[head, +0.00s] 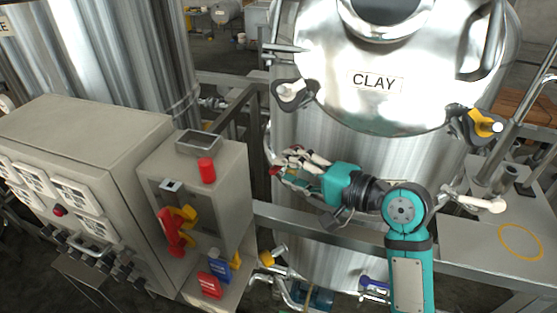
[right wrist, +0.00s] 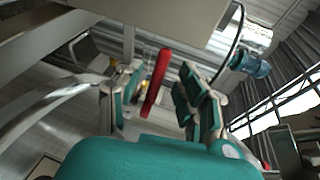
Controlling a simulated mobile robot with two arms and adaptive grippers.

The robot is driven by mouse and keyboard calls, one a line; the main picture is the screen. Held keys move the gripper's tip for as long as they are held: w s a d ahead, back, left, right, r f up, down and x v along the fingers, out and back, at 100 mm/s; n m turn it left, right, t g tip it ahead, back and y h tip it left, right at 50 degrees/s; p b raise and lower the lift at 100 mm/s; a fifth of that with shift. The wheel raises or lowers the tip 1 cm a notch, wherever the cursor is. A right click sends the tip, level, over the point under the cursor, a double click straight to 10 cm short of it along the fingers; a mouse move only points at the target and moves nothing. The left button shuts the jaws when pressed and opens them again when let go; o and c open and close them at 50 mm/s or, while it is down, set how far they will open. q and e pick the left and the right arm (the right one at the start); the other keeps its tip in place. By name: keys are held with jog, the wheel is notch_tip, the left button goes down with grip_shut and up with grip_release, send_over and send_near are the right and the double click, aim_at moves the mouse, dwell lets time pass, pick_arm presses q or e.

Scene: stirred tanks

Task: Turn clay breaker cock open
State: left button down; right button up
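The steel tank (head: 335,190) bears a CLAY label (head: 377,81). A red lever (right wrist: 156,82), seemingly the cock's handle, stands between the fingers of my right gripper (right wrist: 160,100) in the right wrist view. The fingers are spread on both sides of it, with a gap visible at the right. In the head view, my right gripper (head: 290,165) is in front of the tank's left side, and only a bit of red (head: 275,171) shows at its fingertips. The cock's body is hidden there. My left gripper is not in view.
A grey control cabinet (head: 90,140) and a smaller box (head: 215,160) with a red button (head: 206,169) and a red-and-yellow handle (head: 172,235) stand at the left. A steel rail (head: 320,228) crosses below my right arm. A blue-handled valve (head: 373,284) is low down.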

jog(key=shift+x, duration=1.75)
grip_shut()
jog(key=shift+w, duration=0.1)
